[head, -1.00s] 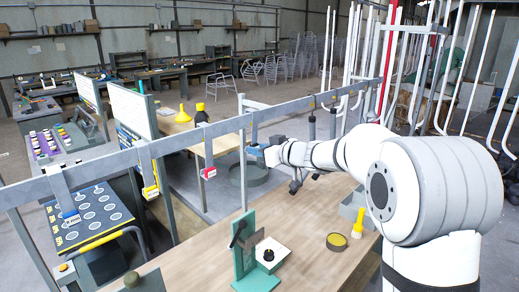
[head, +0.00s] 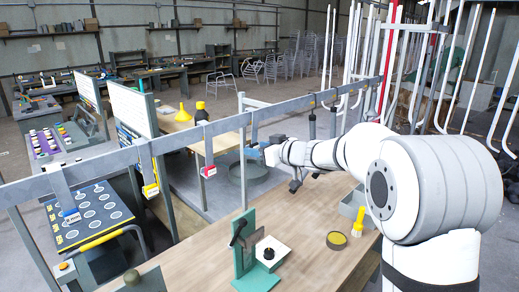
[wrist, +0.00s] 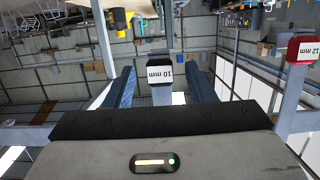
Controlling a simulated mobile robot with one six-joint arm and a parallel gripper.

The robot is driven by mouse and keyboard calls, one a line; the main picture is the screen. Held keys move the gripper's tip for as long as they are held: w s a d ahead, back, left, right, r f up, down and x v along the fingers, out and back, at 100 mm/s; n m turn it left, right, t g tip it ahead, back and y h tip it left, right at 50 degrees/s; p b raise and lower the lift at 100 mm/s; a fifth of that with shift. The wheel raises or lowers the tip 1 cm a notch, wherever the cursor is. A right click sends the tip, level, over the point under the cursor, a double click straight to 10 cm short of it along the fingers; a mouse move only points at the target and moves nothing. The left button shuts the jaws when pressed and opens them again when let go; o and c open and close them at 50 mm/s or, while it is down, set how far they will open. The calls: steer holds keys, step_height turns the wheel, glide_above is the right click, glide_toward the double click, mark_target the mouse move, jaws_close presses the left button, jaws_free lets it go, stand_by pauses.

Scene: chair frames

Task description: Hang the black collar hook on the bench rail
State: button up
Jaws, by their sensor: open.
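The grey bench rail (head: 225,127) runs diagonally across the head view. In the wrist view, which looks upside down, the black collar hook (wrist: 160,70) has a "10 mm" label and a grey stem. In the head view a grey stem (head: 254,130) hangs from the rail just above my gripper (head: 257,154); the black collar is hidden there. My gripper's two blue fingers (wrist: 162,88) are open, one on each side of the black collar, with gaps visible on both sides.
A red hook (head: 208,170), labelled "12 mm" in the wrist view (wrist: 306,48), hangs beside my gripper. Yellow (head: 150,190) and blue (head: 71,215) hooks hang further left. A green press (head: 246,250), yellow brush (head: 358,224) and round tin (head: 336,240) stand on the wooden bench (head: 195,258).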

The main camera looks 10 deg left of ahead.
steer(key=shift+p+v, duration=0.5)
steer(key=shift+v, duration=0.95)
steer(key=v, duration=0.5)
